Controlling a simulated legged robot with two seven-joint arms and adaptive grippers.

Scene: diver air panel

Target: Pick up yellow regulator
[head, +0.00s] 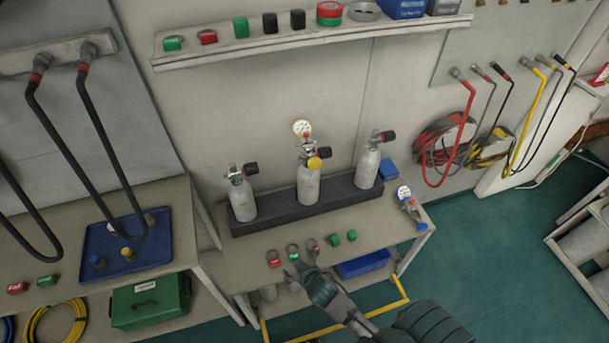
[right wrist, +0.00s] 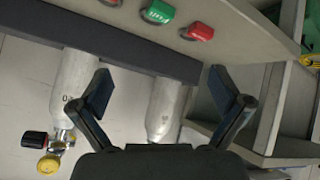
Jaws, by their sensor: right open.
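The yellow regulator (head: 318,162) is on top of the middle grey cylinder (head: 308,186), with a round white-faced gauge (head: 302,128) above it. Its yellow part also shows at the lower left of the right wrist view (right wrist: 47,165), beside a black knob (right wrist: 34,139). My right gripper (head: 303,258) is open and empty over the front of the bench, in front of and below the regulator, well apart from it. In the right wrist view its two fingers (right wrist: 163,95) are spread, with a cylinder seen beyond them. My left gripper is not in view.
Grey cylinders with black knobs stand left (head: 242,200) and right (head: 367,168) in a dark rack (head: 270,219). Small red and green pieces (head: 274,258) lie along the bench front. A blue-ended regulator (head: 408,203) lies at the right end. A shelf (head: 300,40) runs above.

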